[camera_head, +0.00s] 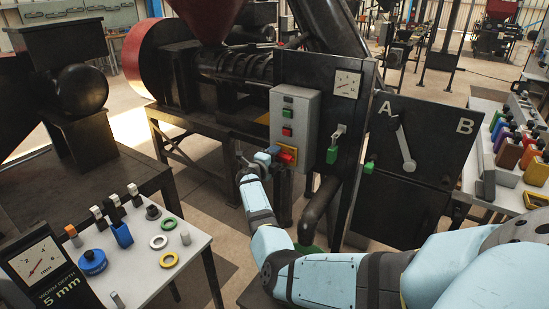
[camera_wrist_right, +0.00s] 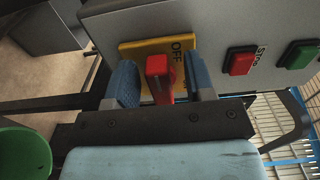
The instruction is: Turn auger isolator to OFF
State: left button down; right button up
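The auger isolator is a red handle (camera_wrist_right: 158,78) on a yellow plate (camera_wrist_right: 140,50) marked OFF, mounted on a grey control box (camera_head: 308,122). In the head view the red handle (camera_head: 288,156) shows low on that box, with a bit of the yellow plate. My right gripper (camera_wrist_right: 163,85) is open, with one blue finger on each side of the handle. In the wrist view a gap shows between each finger and the handle. In the head view my right gripper (camera_head: 268,155) is at the lower part of the box. My left gripper is not in view.
The box also has a green button (camera_wrist_right: 300,54) and a red STOP button (camera_wrist_right: 240,61). A panel marked A and B with a grey lever (camera_head: 403,145) stands to the right. A dark pipe (camera_head: 320,203) is beside my right arm. A small-parts table (camera_head: 140,270) is at the lower left.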

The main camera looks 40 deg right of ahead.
jog(key=shift+f, duration=0.15)
jog(key=p+v, duration=0.4)
jog(key=v, duration=0.9)
jog(key=shift+a, duration=0.35)
jog(key=shift+s, duration=0.1)
